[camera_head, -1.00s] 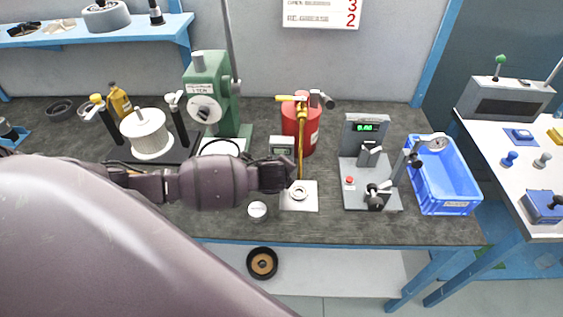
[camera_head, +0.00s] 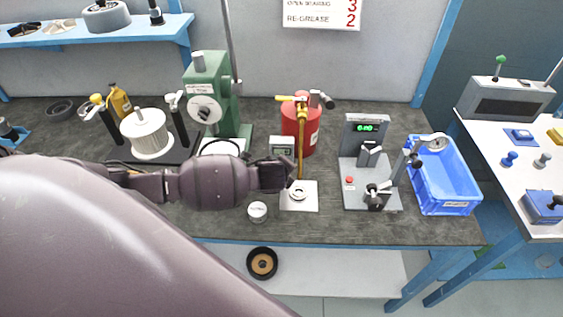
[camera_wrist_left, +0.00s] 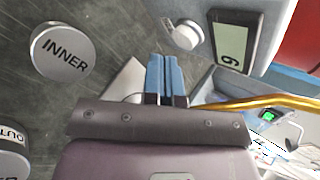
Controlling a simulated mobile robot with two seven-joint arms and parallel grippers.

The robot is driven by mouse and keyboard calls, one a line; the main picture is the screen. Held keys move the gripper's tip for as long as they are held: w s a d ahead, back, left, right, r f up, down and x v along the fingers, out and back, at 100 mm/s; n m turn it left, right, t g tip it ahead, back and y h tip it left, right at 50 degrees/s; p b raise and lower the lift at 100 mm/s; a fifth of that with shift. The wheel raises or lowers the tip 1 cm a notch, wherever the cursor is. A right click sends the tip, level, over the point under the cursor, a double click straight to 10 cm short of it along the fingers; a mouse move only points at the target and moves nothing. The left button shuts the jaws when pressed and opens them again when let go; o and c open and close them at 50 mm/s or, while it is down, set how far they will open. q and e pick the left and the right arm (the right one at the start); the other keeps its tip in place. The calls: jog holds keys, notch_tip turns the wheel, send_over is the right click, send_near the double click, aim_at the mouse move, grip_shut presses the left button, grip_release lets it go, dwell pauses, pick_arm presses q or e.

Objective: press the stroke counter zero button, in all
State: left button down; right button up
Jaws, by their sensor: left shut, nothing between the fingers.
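The stroke counter (camera_head: 282,146), a small grey box with an LCD, stands left of the red grease pump (camera_head: 309,132). In the left wrist view its display (camera_wrist_left: 235,42) shows one digit, seen rotated. A pale round knob (camera_wrist_left: 182,35) on a grey base lies beside the display; I cannot tell for certain that it is the zero button. My left gripper (camera_head: 290,180) is in front of the counter, above the bench. Its blue fingertips (camera_wrist_left: 162,62) are together and empty, below the knob in the wrist picture, with no visible contact. My right gripper is out of view.
A golden pump tube (camera_wrist_left: 260,102) runs close to the gripper. A white plate with a ring (camera_head: 299,195) lies below it. A grey fixture (camera_head: 368,170) and blue crate (camera_head: 440,180) stand right.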

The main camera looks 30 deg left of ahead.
pick_arm(q)
jog(key=shift+w+a, duration=0.2)
jog(key=shift+w, duration=0.1)
jog(key=shift+w, duration=0.1)
dwell(0.4)
